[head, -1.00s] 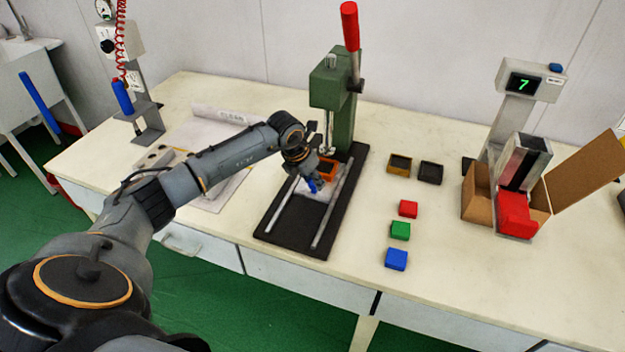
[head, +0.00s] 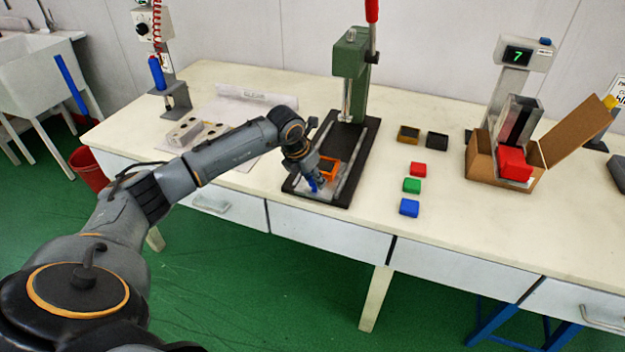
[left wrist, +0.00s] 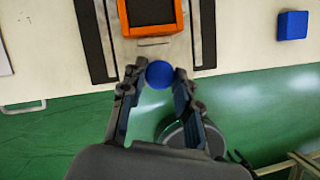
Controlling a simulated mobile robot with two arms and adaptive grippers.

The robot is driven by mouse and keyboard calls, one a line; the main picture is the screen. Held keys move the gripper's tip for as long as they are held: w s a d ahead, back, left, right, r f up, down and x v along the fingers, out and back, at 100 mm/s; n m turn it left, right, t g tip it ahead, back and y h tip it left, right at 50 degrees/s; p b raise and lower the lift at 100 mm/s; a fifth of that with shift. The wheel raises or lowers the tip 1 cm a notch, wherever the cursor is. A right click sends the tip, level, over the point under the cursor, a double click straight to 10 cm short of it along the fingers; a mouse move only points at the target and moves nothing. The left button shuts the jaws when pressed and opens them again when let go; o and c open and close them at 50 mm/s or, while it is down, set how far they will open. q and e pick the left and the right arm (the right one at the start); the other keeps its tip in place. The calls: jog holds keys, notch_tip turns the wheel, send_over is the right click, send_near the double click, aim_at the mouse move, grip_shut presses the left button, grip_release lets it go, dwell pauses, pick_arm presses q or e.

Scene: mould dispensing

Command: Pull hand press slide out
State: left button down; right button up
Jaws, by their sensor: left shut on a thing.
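The green hand press (head: 350,62) stands on a black base (head: 372,138) with two metal rails. Its metal slide (left wrist: 176,50) lies between the rails at the front end of the base, clear of the press column. An orange-framed mould with a dark inside (head: 328,168) sits on the slide; it also shows in the left wrist view (left wrist: 152,14). My left gripper (head: 314,184) is shut on the slide's blue round knob (left wrist: 159,74), close to the table's front edge. My right gripper is not in view.
Red (head: 418,168), green (head: 412,185) and blue (head: 409,207) blocks lie right of the press. Two dark moulds (head: 409,133) (head: 437,140) lie behind them. A cardboard box (head: 556,135) and scale display (head: 519,54) stand further right. Free floor lies before the table.

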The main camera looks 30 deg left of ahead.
pick_arm(q)
jog(key=c, duration=1.4)
grip_release()
jog(key=shift+s+f, duration=0.2)
jog(key=shift+f, duration=0.05)
jog(key=o, duration=0.4)
jog(key=shift+s+r, duration=0.1)
jog(key=shift+r, duration=0.4)
jog(key=v, duration=1.1)
jog(key=shift+r, duration=0.2)
